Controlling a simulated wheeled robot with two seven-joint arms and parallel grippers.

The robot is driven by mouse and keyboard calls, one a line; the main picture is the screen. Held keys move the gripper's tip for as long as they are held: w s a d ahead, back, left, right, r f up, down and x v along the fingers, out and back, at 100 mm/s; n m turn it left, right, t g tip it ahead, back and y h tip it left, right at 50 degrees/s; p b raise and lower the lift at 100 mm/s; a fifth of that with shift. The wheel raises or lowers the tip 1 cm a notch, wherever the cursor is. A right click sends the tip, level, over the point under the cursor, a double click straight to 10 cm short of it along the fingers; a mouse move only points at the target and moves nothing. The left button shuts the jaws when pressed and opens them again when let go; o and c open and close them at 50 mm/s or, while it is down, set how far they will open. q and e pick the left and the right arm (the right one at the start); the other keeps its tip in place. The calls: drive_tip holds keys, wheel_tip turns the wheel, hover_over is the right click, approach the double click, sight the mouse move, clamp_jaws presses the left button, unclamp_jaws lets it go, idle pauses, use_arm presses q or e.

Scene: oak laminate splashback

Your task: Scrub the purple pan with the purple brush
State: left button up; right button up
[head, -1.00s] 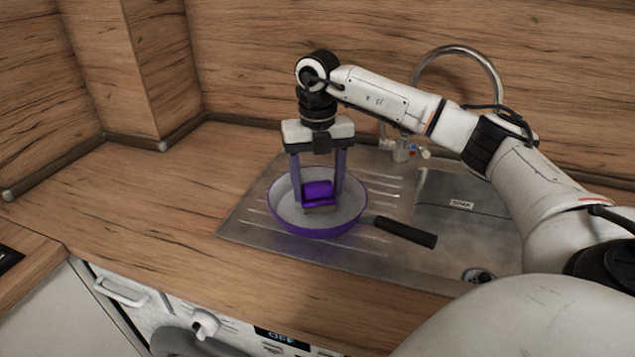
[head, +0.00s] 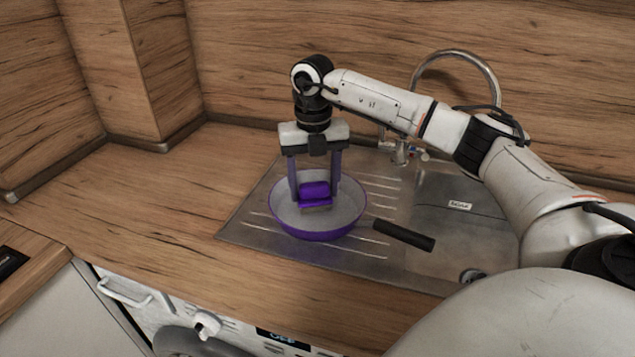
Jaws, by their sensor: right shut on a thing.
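The purple pan (head: 312,233) sits on the ribbed drainboard of the steel sink, its black handle (head: 403,235) pointing right. My right gripper (head: 314,190) reaches down from above into the pan. It is shut on the purple brush (head: 315,191), which is held between the fingers. The brush is low inside the pan, at or just over its grey inner floor; I cannot tell whether its bristles touch. My left gripper is not in view.
The sink bowl (head: 450,215) and a curved metal tap (head: 490,75) are at the right, behind and under my right arm. The wooden counter (head: 150,210) is clear at the left. An appliance with a knob (head: 206,325) is below the front edge.

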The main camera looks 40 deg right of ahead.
drive_tip(key=shift+s+d+r, duration=0.1)
drive_tip(key=shift+s+d, duration=0.3)
drive_tip(key=shift+d, duration=0.2)
drive_tip(key=shift+w+a+p, duration=0.35)
drive_tip(key=shift+w+a, duration=0.1)
drive_tip(key=shift+a, duration=0.2)
drive_tip(key=shift+s+d, duration=0.4)
drive_tip(key=shift+d, duration=0.2)
drive_tip(key=shift+w+a, duration=0.35)
drive_tip(key=shift+a, duration=0.25)
drive_tip(key=shift+s+d, duration=0.2)
drive_tip(key=shift+d, duration=0.15)
wheel_tip(320, 180, up, 14)
drive_tip(key=shift+f, duration=0.25)
idle(0.4)
